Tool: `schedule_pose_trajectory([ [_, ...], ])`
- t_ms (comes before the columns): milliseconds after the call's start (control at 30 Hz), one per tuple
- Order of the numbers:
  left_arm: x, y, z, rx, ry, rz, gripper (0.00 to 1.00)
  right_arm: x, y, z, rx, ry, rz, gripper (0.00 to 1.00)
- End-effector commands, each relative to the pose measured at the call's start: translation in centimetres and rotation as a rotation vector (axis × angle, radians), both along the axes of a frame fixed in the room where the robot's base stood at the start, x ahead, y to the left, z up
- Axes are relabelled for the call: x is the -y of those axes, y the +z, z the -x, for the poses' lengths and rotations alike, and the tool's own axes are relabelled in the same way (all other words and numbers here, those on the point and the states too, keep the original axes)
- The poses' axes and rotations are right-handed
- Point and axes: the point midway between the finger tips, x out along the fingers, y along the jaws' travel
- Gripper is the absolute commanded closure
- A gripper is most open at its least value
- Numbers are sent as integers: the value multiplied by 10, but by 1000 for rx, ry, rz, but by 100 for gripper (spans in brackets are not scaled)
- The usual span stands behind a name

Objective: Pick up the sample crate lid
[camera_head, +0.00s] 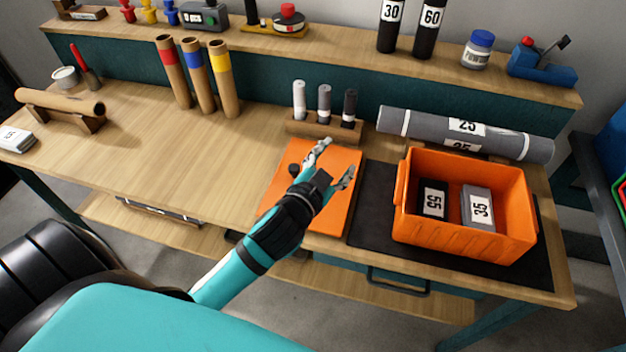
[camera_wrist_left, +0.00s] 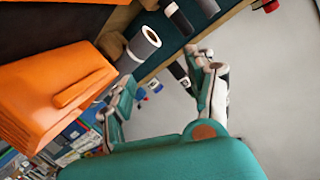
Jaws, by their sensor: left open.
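The sample crate lid (camera_head: 341,203) is a flat orange panel lying on the workbench, left of the orange crate, with a dark round knob (camera_head: 294,170). My left gripper (camera_head: 336,160) is above the lid with its fingers spread and nothing between them; my arm hides part of the lid. Whether the fingers touch the lid cannot be told. In the left wrist view the open gripper (camera_wrist_left: 160,88) has nothing between its fingers, and the lid cannot be made out there. My right gripper is not in view.
The open orange crate (camera_head: 460,243) holds dark and grey samples on a black mat (camera_head: 375,215). A grey roll (camera_head: 400,122) lies behind it. A wooden stand (camera_head: 312,130) with small rolls is behind the lid. Bench space left of the lid is clear.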

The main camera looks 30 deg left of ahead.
Motion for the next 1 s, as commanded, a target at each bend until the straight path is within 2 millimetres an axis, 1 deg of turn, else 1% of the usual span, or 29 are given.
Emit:
schedule_pose_trajectory([
  [33,10,33,-18,134,-55,-47,43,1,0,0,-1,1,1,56],
  [67,19,53,-26,220,-96,-79,43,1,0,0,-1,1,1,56],
  [100,33,80,-35,338,-161,-128,43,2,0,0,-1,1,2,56],
  [167,59,119,-41,513,-280,-213,43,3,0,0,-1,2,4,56],
  [200,78,140,-41,619,-370,-275,43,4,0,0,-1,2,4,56],
  [267,108,162,-35,757,-517,-377,43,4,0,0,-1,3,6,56],
  [300,127,171,-30,834,-623,-451,43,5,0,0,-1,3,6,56],
  [367,153,173,-19,922,-792,-571,43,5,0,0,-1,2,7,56],
  [400,166,169,-13,961,-908,-657,43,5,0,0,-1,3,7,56],
  [467,179,154,-5,985,-1089,-792,43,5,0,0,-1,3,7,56],
  [500,183,140,-2,978,-1209,-887,43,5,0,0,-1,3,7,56],
  [533,181,128,-1,956,-1299,-959,43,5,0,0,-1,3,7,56],
  [567,178,115,-1,926,-1387,-1031,43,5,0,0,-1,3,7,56],
  [600,167,98,-3,864,-1500,-1129,43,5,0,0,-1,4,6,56],
  [667,142,73,-9,728,-1657,-1269,43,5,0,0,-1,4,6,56],
  [700,118,59,-15,612,-1749,-1356,43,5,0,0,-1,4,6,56],
  [767,76,45,-23,405,-1863,-1467,43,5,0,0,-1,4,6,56],
  [800,46,40,-28,256,-1918,-1526,43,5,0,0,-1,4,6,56],
  [867,2,39,-32,34,-1973,-1585,43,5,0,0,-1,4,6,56],
  [900,-25,41,-33,-103,-1993,-1611,43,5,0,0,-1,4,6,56],
  [1000,-77,52,-31,-383,-2010,-1632,43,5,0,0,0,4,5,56],
])
